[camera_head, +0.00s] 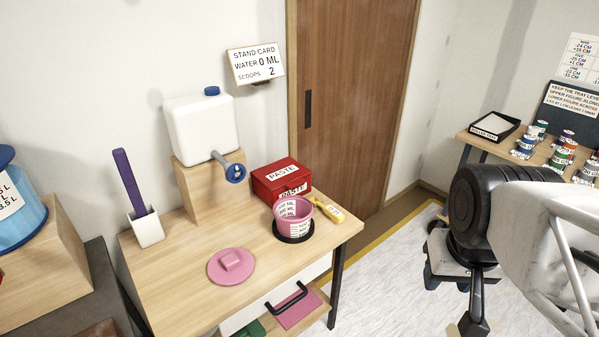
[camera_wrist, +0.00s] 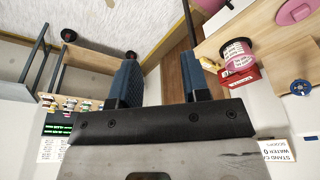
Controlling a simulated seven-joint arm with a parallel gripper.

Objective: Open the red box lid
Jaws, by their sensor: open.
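The red box (camera_head: 281,182), labelled PASTE on its lid and front, stands at the back right of the wooden table, beside the brown door. Its lid looks shut. The box also shows in the wrist view (camera_wrist: 243,77) at the right, upside down and partly covered by a pink tub. My gripper (camera_head: 446,282) is at the right in the head view, over the white floor covering, well away from the box. In the wrist view my gripper (camera_wrist: 160,78) shows two blue fingers spread apart with nothing between them.
A pink tub (camera_head: 294,211) on a dark base stands close in front of the box, with a yellow-handled tool (camera_head: 328,209) beside it. A pink lid (camera_head: 231,266) lies on the table (camera_head: 185,287). A white tank (camera_head: 200,129) with a tap stands left of the box.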

